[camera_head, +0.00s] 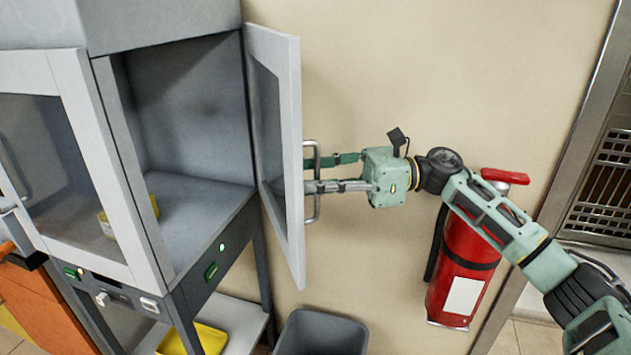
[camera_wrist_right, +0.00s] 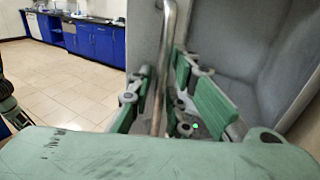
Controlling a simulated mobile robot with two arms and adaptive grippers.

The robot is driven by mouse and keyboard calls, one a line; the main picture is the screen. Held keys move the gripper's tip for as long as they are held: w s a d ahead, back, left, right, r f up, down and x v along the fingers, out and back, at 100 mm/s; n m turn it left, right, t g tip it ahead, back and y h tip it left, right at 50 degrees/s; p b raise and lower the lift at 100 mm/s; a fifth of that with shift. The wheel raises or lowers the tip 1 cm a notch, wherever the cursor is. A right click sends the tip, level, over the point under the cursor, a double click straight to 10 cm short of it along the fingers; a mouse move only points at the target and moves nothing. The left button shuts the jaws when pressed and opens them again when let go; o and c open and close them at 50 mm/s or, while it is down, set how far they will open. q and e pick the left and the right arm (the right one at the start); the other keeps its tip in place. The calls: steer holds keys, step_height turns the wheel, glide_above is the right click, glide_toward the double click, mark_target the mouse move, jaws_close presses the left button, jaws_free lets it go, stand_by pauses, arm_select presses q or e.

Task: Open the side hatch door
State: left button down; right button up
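The side hatch door (camera_head: 282,115) is a pale grey framed panel with a dark window. In the right wrist view the bar (camera_wrist_right: 161,80) stands between the two green finger pads, with a gap visible on the right side. My left gripper is not in view.
A red fire extinguisher (camera_head: 462,270) is on the wall below my right forearm. A grey bin (camera_head: 322,335) stands below the door. A yellow item (camera_head: 105,223) shows behind the closed front door (camera_head: 55,165). Open tiled floor and blue cabinets (camera_wrist_right: 95,42) show in the right wrist view.

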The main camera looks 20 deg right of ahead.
step_height(320, 180, up, 10)
stand_by(0.4)
